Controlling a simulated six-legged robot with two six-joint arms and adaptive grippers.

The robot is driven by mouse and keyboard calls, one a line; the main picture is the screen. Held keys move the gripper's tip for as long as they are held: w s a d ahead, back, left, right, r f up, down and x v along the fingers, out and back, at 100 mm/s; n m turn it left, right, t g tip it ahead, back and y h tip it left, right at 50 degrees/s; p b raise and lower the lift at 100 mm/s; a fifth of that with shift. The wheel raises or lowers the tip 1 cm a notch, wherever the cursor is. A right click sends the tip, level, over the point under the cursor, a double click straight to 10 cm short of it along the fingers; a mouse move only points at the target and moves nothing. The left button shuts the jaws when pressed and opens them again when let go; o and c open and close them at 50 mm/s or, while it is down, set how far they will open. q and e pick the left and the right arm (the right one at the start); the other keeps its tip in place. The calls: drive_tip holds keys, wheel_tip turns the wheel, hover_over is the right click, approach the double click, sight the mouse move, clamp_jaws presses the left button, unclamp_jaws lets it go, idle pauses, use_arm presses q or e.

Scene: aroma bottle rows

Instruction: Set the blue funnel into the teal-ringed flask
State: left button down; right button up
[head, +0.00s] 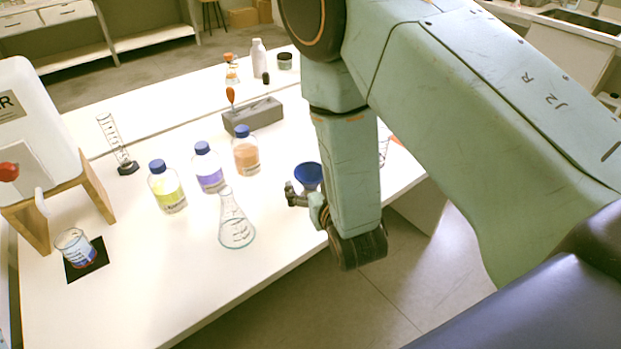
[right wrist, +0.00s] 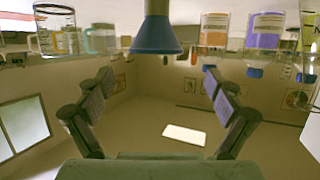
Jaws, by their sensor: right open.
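The blue funnel (head: 308,175) is at the table's near right edge with its wide mouth up, and its lower part is hidden by my gripper. In the right wrist view the blue funnel (right wrist: 156,36) shows inverted, centred beyond the fingertips. My right gripper (head: 301,196) is beside it and open; its spread fingers (right wrist: 157,76) show nothing between them in the wrist view. A clear conical flask (head: 236,232) stands upright left of the funnel, with a teal tint at its base; a distinct ring is hard to make out. My left gripper is out of view.
Yellow (head: 167,188), purple (head: 209,170) and orange (head: 246,152) blue-capped bottles stand behind the flask. A beaker (head: 74,248) sits on a black mat at left. A grey block (head: 252,115) is farther back. Some glassware is partly hidden behind my right arm.

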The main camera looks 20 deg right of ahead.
sight(307, 169)
drive_tip(key=x, duration=0.4)
drive_tip(key=b+x, duration=0.1)
drive_tip(key=x, duration=0.1)
drive_tip(key=shift+d+f, duration=0.35)
drive_tip(key=shift+w+f, duration=0.15)
drive_tip(key=shift+w, duration=0.4)
drive_tip(key=shift+s, duration=0.1)
drive_tip(key=shift+c, duration=0.5)
drive_tip(key=c, duration=0.9)
drive_tip(key=shift+c, duration=0.2)
